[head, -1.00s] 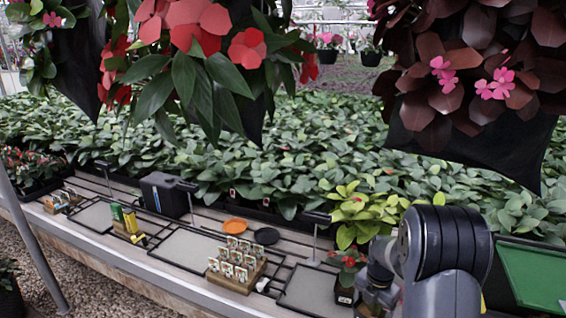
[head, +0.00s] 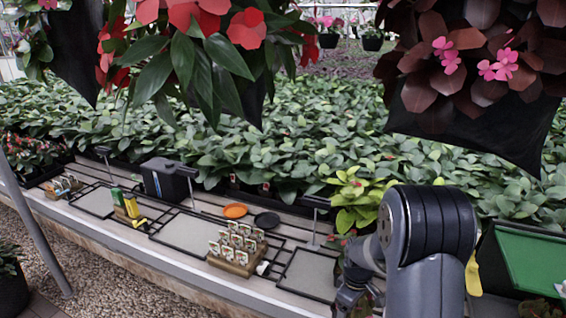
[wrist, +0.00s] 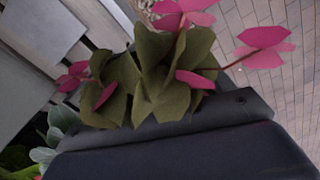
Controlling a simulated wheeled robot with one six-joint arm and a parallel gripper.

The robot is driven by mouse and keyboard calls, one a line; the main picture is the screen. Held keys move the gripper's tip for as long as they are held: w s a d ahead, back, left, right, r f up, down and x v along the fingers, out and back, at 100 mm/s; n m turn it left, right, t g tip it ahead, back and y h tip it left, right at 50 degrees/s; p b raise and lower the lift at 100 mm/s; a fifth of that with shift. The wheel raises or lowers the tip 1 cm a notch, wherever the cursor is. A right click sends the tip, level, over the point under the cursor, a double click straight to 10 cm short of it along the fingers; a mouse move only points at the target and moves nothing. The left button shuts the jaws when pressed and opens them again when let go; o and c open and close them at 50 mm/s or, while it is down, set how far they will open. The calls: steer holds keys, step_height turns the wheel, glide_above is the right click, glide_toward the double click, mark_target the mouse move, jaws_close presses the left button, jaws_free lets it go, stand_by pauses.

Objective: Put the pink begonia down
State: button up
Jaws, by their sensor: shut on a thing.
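The pink begonia (wrist: 160,75), with pink petals and olive-green leaves, fills the middle of the wrist view, close to the camera. My gripper (head: 355,298) is shut on it, low at the front edge of the bench (head: 150,245) in the head view. The begonia is mostly hidden behind my arm there. The wrist view shows a dark edge below the leaves, pale bench surface at the left and brick paving at the right. The fingertips are not clear in either view.
Grey mats (head: 305,273) lie in black frames along the bench. A wooden block with several seed packets (head: 235,250), an orange dish (head: 235,211), a black dish (head: 267,219) and a black box (head: 165,180) stand on it. Hanging baskets (head: 480,80) are overhead.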

steer(key=m, duration=0.1)
steer(key=s+a+m, duration=0.1)
steer(key=m, duration=0.2)
steer(key=shift+s+a+f+m, duration=0.15)
steer(key=shift+a+f+m, duration=0.1)
steer(key=shift+a+m, duration=0.05)
steer(key=m, duration=0.1)
steer(key=s+a+m, duration=0.1)
steer(key=m, duration=0.3)
steer(key=shift+s+a+f, duration=0.15)
steer(key=shift+a+f, duration=0.05)
steer(key=shift+f, duration=0.05)
stand_by(0.3)
